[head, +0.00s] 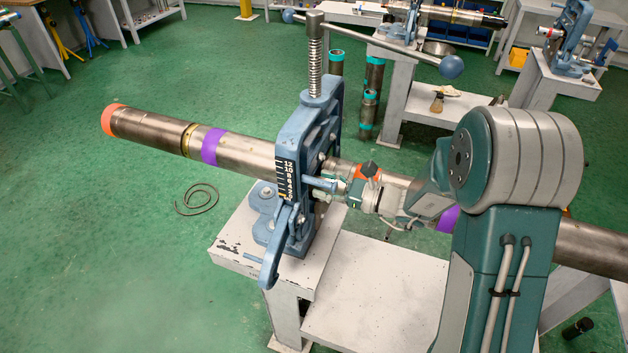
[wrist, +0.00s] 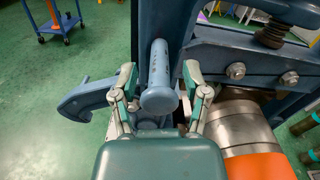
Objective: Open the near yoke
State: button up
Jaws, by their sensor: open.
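The near yoke (head: 293,125) is a blue upright frame with a threaded screw and a long ball-ended bar on top. It stands closed around a long steel pipe (head: 155,134). A blue hooked lever (head: 270,262) hangs low on the yoke's front and shows at left in the wrist view (wrist: 86,101). A round blue pin (head: 322,183) juts from the yoke towards my gripper. In the wrist view my gripper (wrist: 160,76) is open, one finger on each side of the pin (wrist: 158,97). I cannot tell whether either finger touches it.
The vise stands on a worn grey bench (head: 235,245). The pipe runs on to the right behind my arm. Several dark pipe pieces (head: 371,95) stand on the floor behind. More vises (head: 570,40) are at the back right.

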jog(key=shift+x, duration=1.35)
grip_shut()
jog(key=shift+d, duration=0.1)
jog(key=shift+r, duration=0.1)
